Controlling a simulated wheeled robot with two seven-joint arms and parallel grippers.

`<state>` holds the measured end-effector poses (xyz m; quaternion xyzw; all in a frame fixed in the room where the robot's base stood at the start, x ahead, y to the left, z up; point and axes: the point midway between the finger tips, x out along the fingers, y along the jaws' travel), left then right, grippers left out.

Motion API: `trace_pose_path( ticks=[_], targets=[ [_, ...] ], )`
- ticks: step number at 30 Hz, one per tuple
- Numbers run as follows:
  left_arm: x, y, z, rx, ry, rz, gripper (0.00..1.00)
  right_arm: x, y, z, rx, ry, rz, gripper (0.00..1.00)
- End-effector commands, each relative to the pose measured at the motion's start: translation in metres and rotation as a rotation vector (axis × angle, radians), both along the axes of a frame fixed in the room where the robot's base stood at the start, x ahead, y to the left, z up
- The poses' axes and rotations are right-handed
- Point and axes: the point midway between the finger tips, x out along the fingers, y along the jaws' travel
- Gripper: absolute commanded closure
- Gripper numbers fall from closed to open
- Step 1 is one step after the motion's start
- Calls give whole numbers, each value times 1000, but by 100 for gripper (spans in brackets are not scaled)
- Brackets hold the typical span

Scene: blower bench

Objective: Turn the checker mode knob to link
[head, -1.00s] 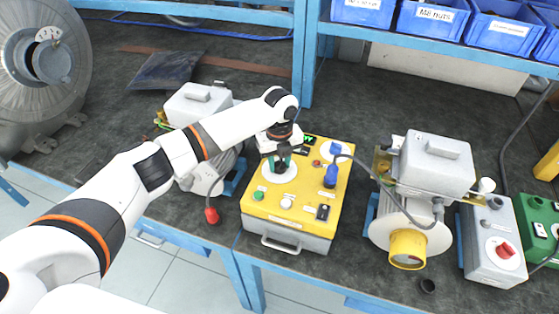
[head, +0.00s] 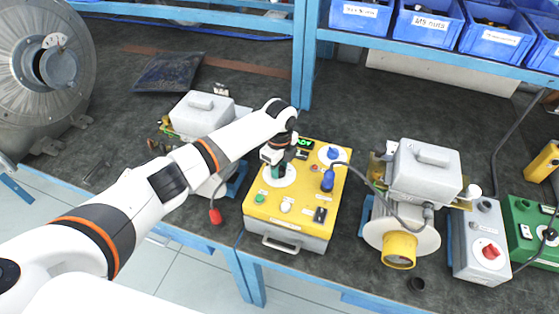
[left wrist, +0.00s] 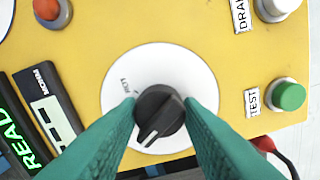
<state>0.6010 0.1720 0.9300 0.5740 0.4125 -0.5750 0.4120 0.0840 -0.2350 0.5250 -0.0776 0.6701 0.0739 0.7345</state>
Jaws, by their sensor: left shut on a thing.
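The checker (head: 308,191) is a yellow-topped box on the bench in the head view. Its mode knob (left wrist: 158,112) is black with a white pointer line and sits on a round white dial (left wrist: 185,65), which also shows in the head view (head: 290,178). In the left wrist view the pointer line faces lower left; small lettering, hard to read, is at the dial's upper left. My left gripper (head: 276,169) is over the dial, its teal fingers (left wrist: 160,118) shut on the knob's two sides. In the head view the gripper hides the knob. My right gripper is not in view.
The checker's top also holds a green TEST button (left wrist: 289,96), a white button (left wrist: 280,6), a red button (left wrist: 47,8), a green-lit display (left wrist: 18,135) and a blue plug (head: 328,180) with a cable. A blower (head: 425,175) stands right of it. Bare bench lies behind.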

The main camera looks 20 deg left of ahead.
Motion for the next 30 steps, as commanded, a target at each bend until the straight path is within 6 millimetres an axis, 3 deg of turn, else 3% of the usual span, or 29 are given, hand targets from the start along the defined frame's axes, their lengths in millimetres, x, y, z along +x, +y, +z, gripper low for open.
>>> trace_pose_path(
  ticks=[12,30],
  targets=[
    [1,1,2,1,-2,249,90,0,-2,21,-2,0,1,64],
    [1,1,1,0,-3,310,90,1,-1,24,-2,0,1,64]
  ],
)
